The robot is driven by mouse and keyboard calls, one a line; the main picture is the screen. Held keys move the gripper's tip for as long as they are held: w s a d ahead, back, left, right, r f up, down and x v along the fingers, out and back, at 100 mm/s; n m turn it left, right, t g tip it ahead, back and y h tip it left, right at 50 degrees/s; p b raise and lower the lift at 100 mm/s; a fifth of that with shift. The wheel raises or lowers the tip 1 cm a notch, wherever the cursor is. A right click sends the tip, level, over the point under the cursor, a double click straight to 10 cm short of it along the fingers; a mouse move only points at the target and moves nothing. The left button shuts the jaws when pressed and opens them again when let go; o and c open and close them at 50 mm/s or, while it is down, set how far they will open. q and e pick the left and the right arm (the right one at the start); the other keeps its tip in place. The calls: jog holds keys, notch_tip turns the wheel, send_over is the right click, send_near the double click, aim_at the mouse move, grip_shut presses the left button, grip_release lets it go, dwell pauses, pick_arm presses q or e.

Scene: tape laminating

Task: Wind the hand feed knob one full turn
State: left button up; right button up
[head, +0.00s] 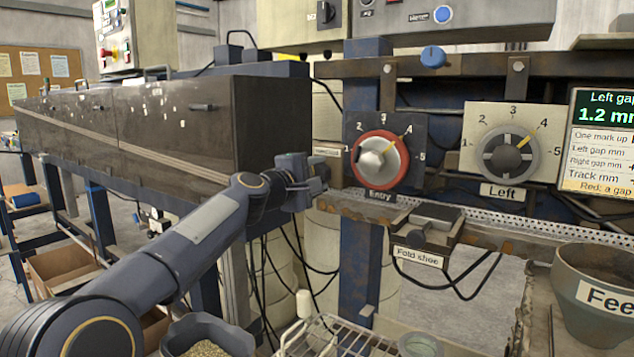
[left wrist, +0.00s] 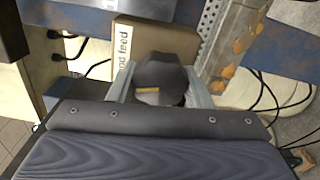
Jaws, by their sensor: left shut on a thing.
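The hand feed knob is a dark lobed knob (left wrist: 165,72) with a short yellow mark, seen in the left wrist view in front of a brown box (left wrist: 128,38) whose label partly reads "nd feed". My left gripper (head: 318,180) reaches in from the left in the head view, below and left of the Entry dial. Its two pale fingers (left wrist: 161,88) stand on either side of the knob and are shut on it. The gripper hides the knob in the head view. My right gripper is not in view.
The red-ringed Entry dial (head: 380,160) and the grey Left dial (head: 508,153) are close to the right of my gripper. The fold shoe (head: 426,232) juts out below them. A wire rack (head: 330,338) and a feed pot (head: 598,290) stand lower. Cables hang below.

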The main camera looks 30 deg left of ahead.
pick_arm(q)
jog(key=shift+f+m+b, duration=0.1)
jog(key=shift+m+b, duration=0.5)
jog(key=shift+m, duration=0.9)
jog(key=o, duration=0.7)
jog(key=shift+s, duration=0.4)
jog(key=s+b, duration=0.1)
jog(key=s, duration=0.6)
jog(key=shift+a, duration=0.3)
